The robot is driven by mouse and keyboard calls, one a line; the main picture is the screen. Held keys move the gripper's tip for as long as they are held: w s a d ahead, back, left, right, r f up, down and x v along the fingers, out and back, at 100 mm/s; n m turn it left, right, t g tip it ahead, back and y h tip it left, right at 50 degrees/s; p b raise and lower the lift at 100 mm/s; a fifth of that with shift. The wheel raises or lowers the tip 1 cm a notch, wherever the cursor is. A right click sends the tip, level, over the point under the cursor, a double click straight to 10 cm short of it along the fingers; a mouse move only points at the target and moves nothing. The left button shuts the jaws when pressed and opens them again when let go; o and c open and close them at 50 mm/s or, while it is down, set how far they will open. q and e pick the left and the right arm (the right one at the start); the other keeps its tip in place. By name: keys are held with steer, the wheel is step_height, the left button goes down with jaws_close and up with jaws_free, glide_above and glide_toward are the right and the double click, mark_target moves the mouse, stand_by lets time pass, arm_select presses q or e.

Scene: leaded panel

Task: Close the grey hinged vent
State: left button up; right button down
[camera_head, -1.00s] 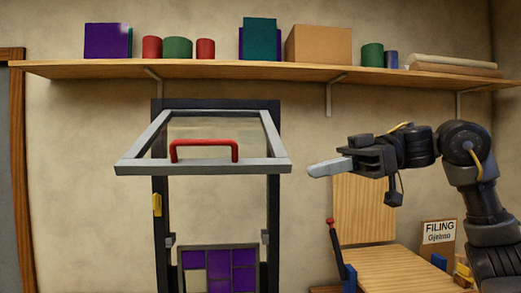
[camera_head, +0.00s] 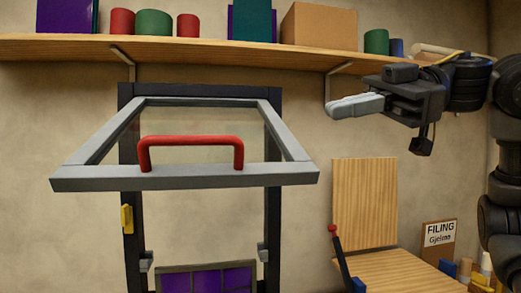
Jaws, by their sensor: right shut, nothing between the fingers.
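The grey hinged vent (camera_head: 185,180) is a framed glass pane, swung open. Its top edge is at the dark upright frame (camera_head: 272,220) and its front bar juts out toward me. A red handle (camera_head: 190,141) stands on the front bar. My right gripper (camera_head: 335,109) is shut and empty, to the right of the vent and a little above its front bar, apart from it. My left gripper is out of view.
A wooden shelf (camera_head: 210,50) with cans, books and a box (camera_head: 318,25) runs above the frame. A yellow piece (camera_head: 127,219) is on the frame's left post. A purple panel (camera_head: 205,280) is low in the frame. A wooden bench (camera_head: 395,272) stands lower right.

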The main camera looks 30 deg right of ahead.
arm_select(q)
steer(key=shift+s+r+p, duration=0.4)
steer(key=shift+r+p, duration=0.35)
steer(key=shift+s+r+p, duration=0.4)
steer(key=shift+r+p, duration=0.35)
steer(key=shift+p, duration=0.05)
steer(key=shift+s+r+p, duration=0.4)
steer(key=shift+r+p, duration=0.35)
arm_select(e)
steer(key=w+a+f, duration=0.4)
steer(key=a+f, duration=0.1)
steer(key=a, duration=0.4)
steer(key=shift+f, duration=0.35)
